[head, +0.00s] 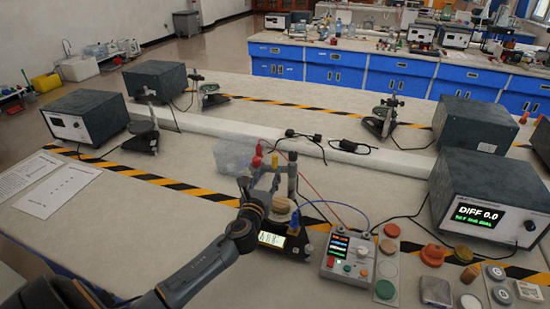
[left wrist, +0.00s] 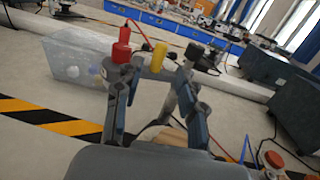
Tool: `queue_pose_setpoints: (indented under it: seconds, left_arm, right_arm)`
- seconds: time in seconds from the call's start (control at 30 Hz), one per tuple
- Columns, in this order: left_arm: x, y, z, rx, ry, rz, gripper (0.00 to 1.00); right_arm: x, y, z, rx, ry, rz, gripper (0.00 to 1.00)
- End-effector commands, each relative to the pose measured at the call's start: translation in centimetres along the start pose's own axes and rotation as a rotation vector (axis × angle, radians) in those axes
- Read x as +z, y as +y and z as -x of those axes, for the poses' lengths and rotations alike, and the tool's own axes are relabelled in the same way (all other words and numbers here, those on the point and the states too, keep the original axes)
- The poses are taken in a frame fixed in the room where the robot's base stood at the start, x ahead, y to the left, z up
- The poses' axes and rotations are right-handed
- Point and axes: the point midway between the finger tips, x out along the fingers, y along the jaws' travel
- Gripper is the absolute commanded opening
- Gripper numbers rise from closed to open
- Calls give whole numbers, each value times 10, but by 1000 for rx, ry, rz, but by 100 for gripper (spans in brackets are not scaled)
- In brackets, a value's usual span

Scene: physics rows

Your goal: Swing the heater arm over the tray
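My left gripper (head: 263,182) is at a small bench rig in the middle of the near table. In the left wrist view its two fingers (left wrist: 158,82) stand apart, either side of a grey bar (left wrist: 155,72) with a red cap (left wrist: 121,47) and a yellow cap (left wrist: 159,56) by it. This bar looks like the heater arm; whether the fingers touch it I cannot tell. A dark upright post (head: 292,178) stands beside it. No tray is clearly identifiable. My right gripper is out of view.
A clear plastic box (head: 233,156) stands just behind left of the rig. Red and blue wires run right to a control box (head: 348,256). Buttons and pucks (head: 433,254) and a "DIFF 0.0" unit (head: 484,215) crowd the right.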

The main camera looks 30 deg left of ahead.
Motion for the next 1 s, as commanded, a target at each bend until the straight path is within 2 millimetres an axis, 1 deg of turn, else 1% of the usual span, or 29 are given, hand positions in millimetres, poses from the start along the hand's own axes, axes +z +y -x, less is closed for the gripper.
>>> queue_pose_setpoints:
  seconds: [0.03,0.13,0.2,0.3,0.4,0.5,0.6,0.87,0.9,0.97,1.0]
  left_arm:
    - [2,0,-13,2,-1,3,40]
    - [2,0,-35,3,-1,5,40]
    - [1,0,-49,3,-1,5,40]
    - [1,0,-66,2,0,7,40]
    - [0,0,-78,2,0,5,40]
    - [0,0,-86,2,1,5,40]
    - [0,0,-89,0,1,5,40]
    - [0,0,-90,0,1,5,40]
    - [0,0,-90,0,1,5,32]
    - [0,0,-90,0,1,5,19]
    - [0,0,-90,0,1,5,11]
  right_arm:
    - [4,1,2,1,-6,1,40]
    - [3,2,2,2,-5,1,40]
    - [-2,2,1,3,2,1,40]
    - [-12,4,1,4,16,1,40]
    - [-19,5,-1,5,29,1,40]
    - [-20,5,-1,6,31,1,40]
    - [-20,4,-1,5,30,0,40]
    - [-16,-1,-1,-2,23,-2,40]
    - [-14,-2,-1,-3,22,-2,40]
    - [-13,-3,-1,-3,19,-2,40]
    - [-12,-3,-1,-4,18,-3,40]
